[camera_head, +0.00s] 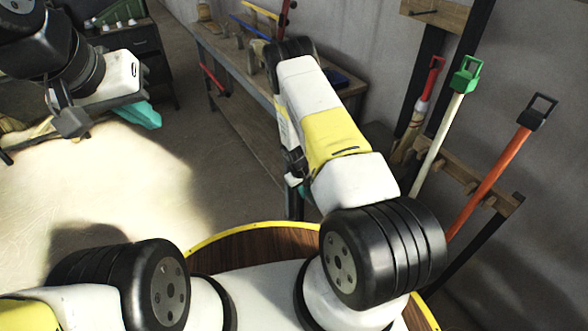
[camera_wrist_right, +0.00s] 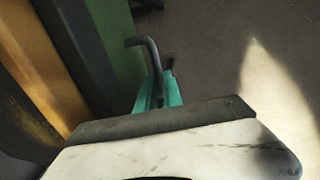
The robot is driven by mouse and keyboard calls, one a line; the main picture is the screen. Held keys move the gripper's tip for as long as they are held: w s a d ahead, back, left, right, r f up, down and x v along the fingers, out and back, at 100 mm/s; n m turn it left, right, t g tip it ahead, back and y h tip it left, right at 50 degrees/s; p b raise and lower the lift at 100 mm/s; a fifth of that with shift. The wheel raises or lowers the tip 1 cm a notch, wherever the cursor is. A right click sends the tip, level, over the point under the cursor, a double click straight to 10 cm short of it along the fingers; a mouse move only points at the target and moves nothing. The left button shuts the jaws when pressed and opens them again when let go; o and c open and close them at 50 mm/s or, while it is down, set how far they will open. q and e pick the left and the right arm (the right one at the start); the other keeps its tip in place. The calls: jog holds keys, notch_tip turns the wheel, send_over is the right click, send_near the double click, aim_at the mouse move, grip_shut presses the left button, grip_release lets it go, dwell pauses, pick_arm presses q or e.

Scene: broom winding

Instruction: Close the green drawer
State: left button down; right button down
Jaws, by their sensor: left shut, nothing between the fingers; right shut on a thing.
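In the right wrist view, a green panel (camera_wrist_right: 118,45), which looks like the green drawer's front, stands at the upper left. A bent grey metal handle (camera_wrist_right: 149,50) sticks out from it. My right gripper (camera_wrist_right: 158,90) has its teal fingers shut on this handle. In the head view only a teal bit of the right gripper (camera_head: 291,181) shows beside my right arm, which hides the drawer. I cannot tell how far the drawer stands out. My left gripper (camera_head: 142,114) is at the upper left of the head view, shut and empty, away from the drawer.
A long wooden workbench (camera_head: 226,62) with tools on it runs along the wall. A dark drawer cabinet (camera_head: 145,42) stands at the back left. Sunlit floor is open at left.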

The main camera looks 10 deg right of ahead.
jog(key=c, duration=1.5)
grip_release()
jog(key=shift+w+d, duration=0.1)
jog(key=shift+d, duration=0.25)
jog(key=shift+a, duration=0.1)
notch_tip(320, 180, up, 8)
jog(key=a, duration=0.1)
jog(key=shift+s+a+f, duration=0.15)
jog(key=shift+s+a, duration=0.05)
jog(key=shift+s, duration=0.1)
